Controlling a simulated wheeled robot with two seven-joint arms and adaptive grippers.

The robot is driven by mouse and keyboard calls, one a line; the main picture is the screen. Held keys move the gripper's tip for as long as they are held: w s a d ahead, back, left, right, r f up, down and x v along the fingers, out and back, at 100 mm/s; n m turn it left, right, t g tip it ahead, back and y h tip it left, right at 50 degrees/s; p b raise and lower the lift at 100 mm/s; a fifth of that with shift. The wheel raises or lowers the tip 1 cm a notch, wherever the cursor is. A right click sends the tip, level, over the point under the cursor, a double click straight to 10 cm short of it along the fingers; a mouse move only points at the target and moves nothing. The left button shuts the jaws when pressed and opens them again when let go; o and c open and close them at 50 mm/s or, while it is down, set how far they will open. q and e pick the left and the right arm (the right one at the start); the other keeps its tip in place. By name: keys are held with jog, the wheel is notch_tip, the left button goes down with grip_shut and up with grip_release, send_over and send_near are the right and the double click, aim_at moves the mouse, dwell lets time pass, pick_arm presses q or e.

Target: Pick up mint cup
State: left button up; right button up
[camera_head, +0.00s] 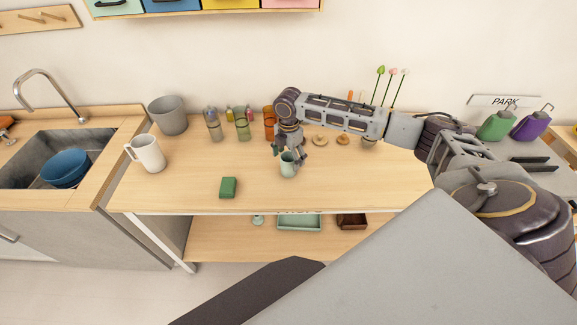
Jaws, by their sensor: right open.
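The small mint cup (288,168) stands on the wooden table in the head view, a little right of the table's middle. My right gripper (290,154) points down at it, with its fingers at the cup's upper part. The gripper is open, and the fingers hide some of the cup's rim. I cannot tell whether the fingers touch the cup. My left gripper does not show.
A green block (228,187) lies left of the cup. A white mug (147,153) and a grey pot (168,115) stand at the table's left. Jars (242,128) and wooden knobs (320,140) line the back. The front of the wooden table (350,190) is clear.

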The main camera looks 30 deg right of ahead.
jog(key=shift+f+p, duration=0.3)
jog(key=shift+f, duration=2.05)
jog(key=shift+c, duration=0.5)
jog(key=c, duration=1.1)
jog(key=shift+r, duration=0.1)
notch_tip(320, 180, up, 10)
jog(key=shift+b, duration=0.4)
